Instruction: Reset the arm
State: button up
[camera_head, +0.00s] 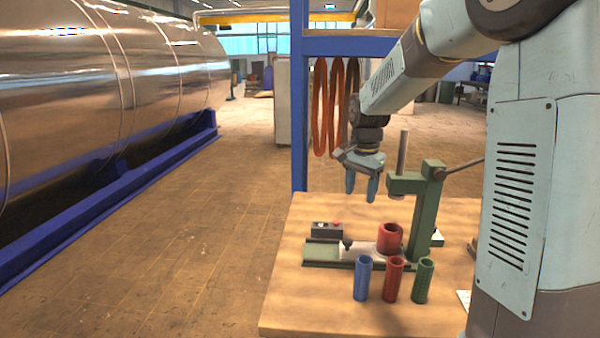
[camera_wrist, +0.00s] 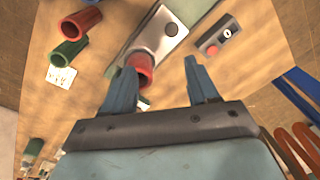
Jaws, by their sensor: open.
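My arm reaches in from the upper right in the head view. My gripper (camera_head: 362,184) hangs above the wooden workbench (camera_head: 290,310), fingers pointing down. In the wrist view my gripper (camera_wrist: 158,82) has its two blue fingers spread apart, with nothing held between them. A red cylinder (camera_wrist: 140,64) shows near the left finger, below it on the bench. In the head view this thick red cylinder (camera_head: 389,238) stands on the grey plate of a green press (camera_head: 430,220), apart from my gripper.
Blue (camera_head: 362,278), red (camera_head: 394,279) and green (camera_head: 423,281) tubes stand at the bench front. A small control box (camera_head: 327,230) with a red button sits at left. Orange hoses (camera_head: 338,105) hang behind, beside a blue post (camera_head: 299,110). The floor left of the bench is clear.

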jog(key=s+d+r+n+t, duration=0.1)
jog(key=s+r+n, duration=0.1)
jog(key=s, duration=0.7)
jog(key=s+d+r+n+t, duration=0.1)
jog(key=s+n, duration=0.3)
jog(key=s, duration=0.6)
jog(key=s+d+r+n+t, duration=0.1)
jog(key=s+r+n+t, duration=0.1)
jog(key=s, duration=0.7)
jog(key=shift+s+d+r+n+t, duration=0.25)
jog(key=shift+d+r+n+t, duration=0.15)
jog(key=shift+r+n, duration=0.5)
jog(key=shift+r, duration=0.2)
